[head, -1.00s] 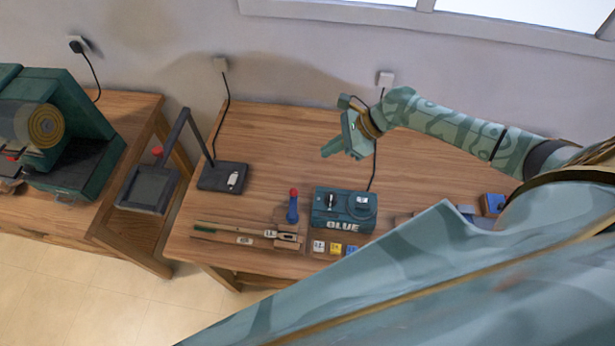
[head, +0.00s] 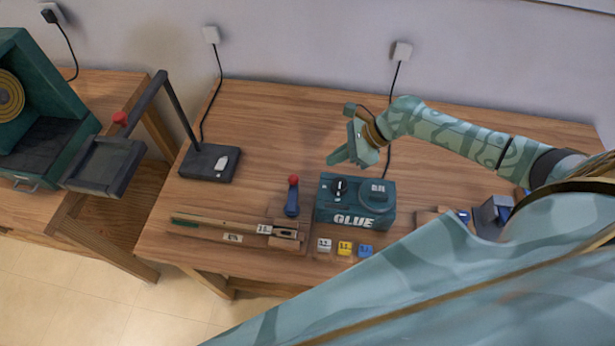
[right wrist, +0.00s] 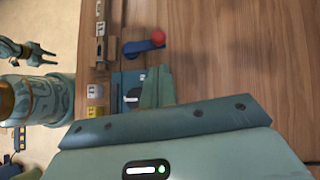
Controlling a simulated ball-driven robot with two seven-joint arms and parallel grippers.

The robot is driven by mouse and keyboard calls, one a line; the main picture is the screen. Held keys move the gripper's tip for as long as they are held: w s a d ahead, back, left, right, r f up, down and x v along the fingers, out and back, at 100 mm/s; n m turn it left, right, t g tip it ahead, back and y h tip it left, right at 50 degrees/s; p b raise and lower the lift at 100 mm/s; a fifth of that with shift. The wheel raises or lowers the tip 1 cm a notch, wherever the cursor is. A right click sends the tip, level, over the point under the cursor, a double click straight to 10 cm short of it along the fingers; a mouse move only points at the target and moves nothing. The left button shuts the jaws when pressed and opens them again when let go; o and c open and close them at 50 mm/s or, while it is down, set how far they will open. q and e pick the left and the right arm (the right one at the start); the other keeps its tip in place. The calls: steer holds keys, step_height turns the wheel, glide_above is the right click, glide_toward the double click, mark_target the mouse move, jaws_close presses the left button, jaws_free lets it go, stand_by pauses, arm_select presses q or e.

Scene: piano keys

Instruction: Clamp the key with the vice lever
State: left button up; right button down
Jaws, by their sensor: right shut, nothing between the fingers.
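The wooden key (head: 215,221) lies along the front of the workbench, its right end at the small wooden vice (head: 272,212). The vice's blue lever (head: 292,205) with a red knob points toward the back wall, away from the key. The lever also shows in the right wrist view (right wrist: 137,48). My right gripper (head: 338,158) is shut and empty, above the bench behind the glue box, to the right of the lever and apart from it. My left gripper (right wrist: 42,54) shows only in the right wrist view, off the bench, its fingers apart and empty.
The teal glue box (head: 340,215) stands just right of the vice. Small white, yellow and blue blocks (head: 344,248) lie in front of it. A black lamp-like stand (head: 210,163) is at the back left. The bench middle behind the lever is clear.

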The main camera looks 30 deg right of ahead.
mark_target(294, 195)
steer(key=shift+r, duration=0.1)
steer(key=b+x, duration=0.2)
steer(key=x, duration=0.8)
steer(key=shift+b, duration=0.4)
